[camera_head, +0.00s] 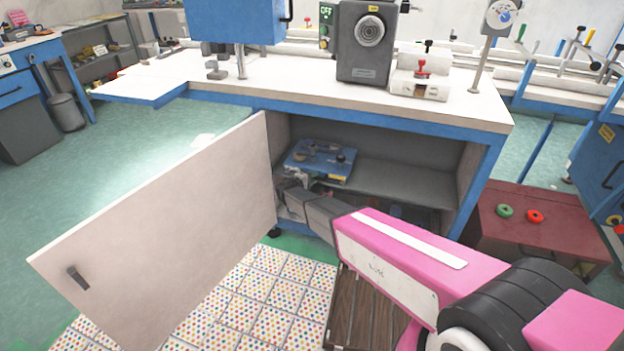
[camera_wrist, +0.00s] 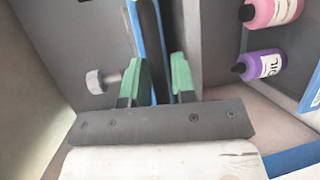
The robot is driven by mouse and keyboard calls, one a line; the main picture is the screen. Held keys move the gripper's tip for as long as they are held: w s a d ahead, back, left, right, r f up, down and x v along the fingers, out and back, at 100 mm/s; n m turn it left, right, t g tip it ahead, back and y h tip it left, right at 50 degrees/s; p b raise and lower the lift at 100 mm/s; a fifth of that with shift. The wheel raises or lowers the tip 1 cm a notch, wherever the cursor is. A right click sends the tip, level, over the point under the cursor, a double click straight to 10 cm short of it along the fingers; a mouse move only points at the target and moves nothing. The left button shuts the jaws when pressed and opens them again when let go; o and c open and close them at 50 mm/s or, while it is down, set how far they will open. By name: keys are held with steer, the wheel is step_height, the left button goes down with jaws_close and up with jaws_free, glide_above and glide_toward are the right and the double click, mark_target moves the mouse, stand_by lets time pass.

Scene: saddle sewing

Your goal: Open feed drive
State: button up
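No part is labelled as the feed drive in either view, and I cannot tell which part it is. A grey machine head with a round dial (camera_head: 369,31) stands on the white bench top. Below it, the cabinet's pale door (camera_head: 165,235) is swung wide open, with a dark handle (camera_head: 78,278) near its outer edge. My arm reaches into the open cabinet. My gripper (camera_wrist: 159,78) has green fingertips with a gap between them. A blue strip shows in that gap; contact cannot be told. A pale round knob (camera_wrist: 96,82) is left of the left finger.
In the cabinet, a blue plate with tools (camera_head: 320,158) lies on a shelf. A pink bottle (camera_wrist: 275,12) and a purple oil bottle (camera_wrist: 262,65) are right of my gripper. A dark red cabinet (camera_head: 540,222) stands at right.

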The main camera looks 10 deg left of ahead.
jaws_close()
steer(key=shift+s, duration=0.1)
steer(key=s+a, duration=0.2)
steer(key=s, duration=2.6)
steer(key=shift+s+a, duration=0.15)
steer(key=shift+s, duration=0.25)
jaws_free()
steer(key=shift+s+a, duration=0.1)
steer(key=v, duration=1)
steer(key=shift+s, duration=0.25)
steer(key=shift+a, duration=0.2)
